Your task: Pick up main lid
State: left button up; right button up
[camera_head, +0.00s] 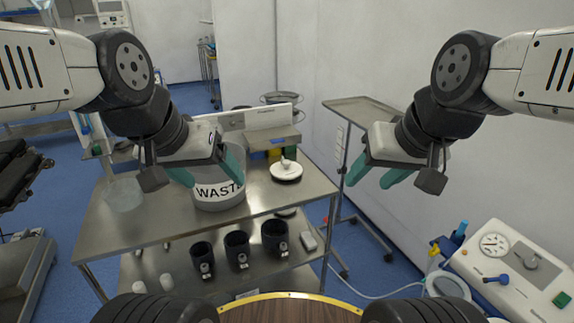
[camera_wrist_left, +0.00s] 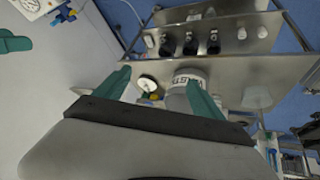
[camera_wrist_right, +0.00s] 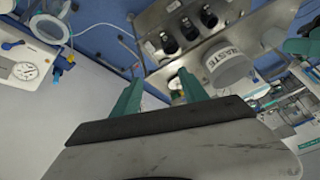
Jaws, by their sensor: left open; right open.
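A round white lid with a knob on top (camera_head: 286,171) lies on the upper steel tabletop, right of the white bin labelled WASTE (camera_head: 219,195). It also shows small in the left wrist view (camera_wrist_left: 147,82), between the fingers. In the right wrist view it is partly hidden by a finger. My left gripper (camera_head: 209,172) is open and empty, in front of the bin in the picture and covering part of it. My right gripper (camera_head: 377,176) is open and empty, well right of the lid, in front of the wall and side stand.
The steel table (camera_head: 150,215) has a lower shelf with several dark cups (camera_head: 237,248). A clear container (camera_head: 123,194) stands at its left. Coloured boxes and a raised panel (camera_head: 270,135) stand behind the lid. A tray stand (camera_head: 362,110) is at right, and a gauge machine (camera_head: 510,265) at lower right.

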aim_at(286, 170)
jog(key=z, duration=1.65)
jog(key=u, duration=1.7)
jog(key=i+z, duration=0.2)
jog(key=i, duration=0.3)
jog(key=i+j+z, duration=0.2)
jog(key=i, duration=0.3)
